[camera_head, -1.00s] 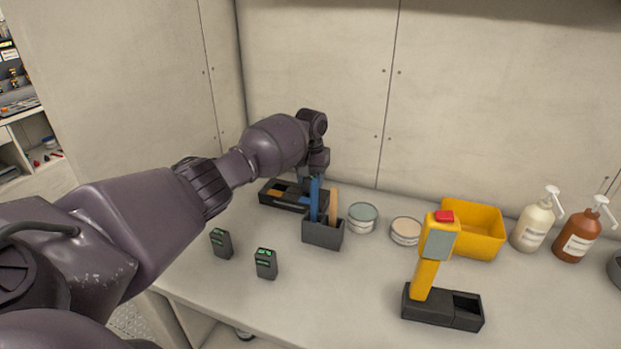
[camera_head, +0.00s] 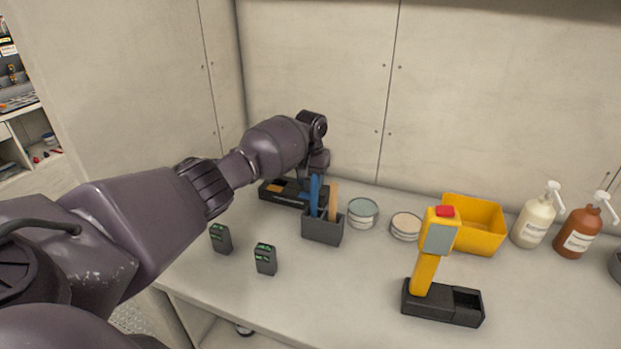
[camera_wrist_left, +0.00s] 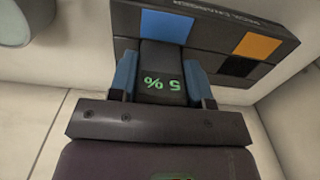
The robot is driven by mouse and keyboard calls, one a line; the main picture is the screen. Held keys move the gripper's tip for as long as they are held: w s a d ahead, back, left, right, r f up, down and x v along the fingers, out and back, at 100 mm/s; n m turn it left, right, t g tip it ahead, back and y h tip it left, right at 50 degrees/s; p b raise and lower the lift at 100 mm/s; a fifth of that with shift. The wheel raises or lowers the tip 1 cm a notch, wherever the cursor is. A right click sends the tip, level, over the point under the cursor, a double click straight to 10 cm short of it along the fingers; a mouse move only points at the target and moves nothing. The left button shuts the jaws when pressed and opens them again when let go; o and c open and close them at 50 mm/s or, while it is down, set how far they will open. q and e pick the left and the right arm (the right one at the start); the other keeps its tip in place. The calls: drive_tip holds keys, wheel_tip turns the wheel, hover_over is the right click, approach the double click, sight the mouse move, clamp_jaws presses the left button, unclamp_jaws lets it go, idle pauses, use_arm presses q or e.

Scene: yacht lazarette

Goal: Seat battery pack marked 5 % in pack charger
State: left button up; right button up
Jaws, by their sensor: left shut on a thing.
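The dark battery pack marked 5 % (camera_wrist_left: 163,88) shows in green, upside-down digits in the left wrist view. My left gripper (camera_wrist_left: 161,74) is shut on it, one blue-lined finger on each side. The black pack charger (camera_wrist_left: 215,38) lies just beyond, with a blue and an orange square on its face. The pack's far end meets the charger near the blue square; I cannot tell how deep it sits. In the head view the charger (camera_head: 272,193) stands at the back left of the bench, partly hidden by my gripper and a tool holder. My right gripper is not in view.
Two other packs with green marks (camera_head: 221,238) (camera_head: 265,259) stand at the front left. The tool holder (camera_head: 322,230) stands before the charger, with round tins (camera_head: 362,214) beside it. A yellow device (camera_head: 428,265) stands in a black base; a yellow bin (camera_head: 476,226) is behind.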

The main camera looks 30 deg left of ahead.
use_arm(q)
drive_tip(key=shift+f, duration=0.85)
drive_tip(key=o, duration=1.1)
drive_tip(key=shift+o, duration=0.2)
wheel_tip(320, 180, up, 9)
drive_tip(key=shift+r+p, duration=0.1)
drive_tip(key=shift+p, duration=0.5)
drive_tip(key=shift+r, duration=0.8)
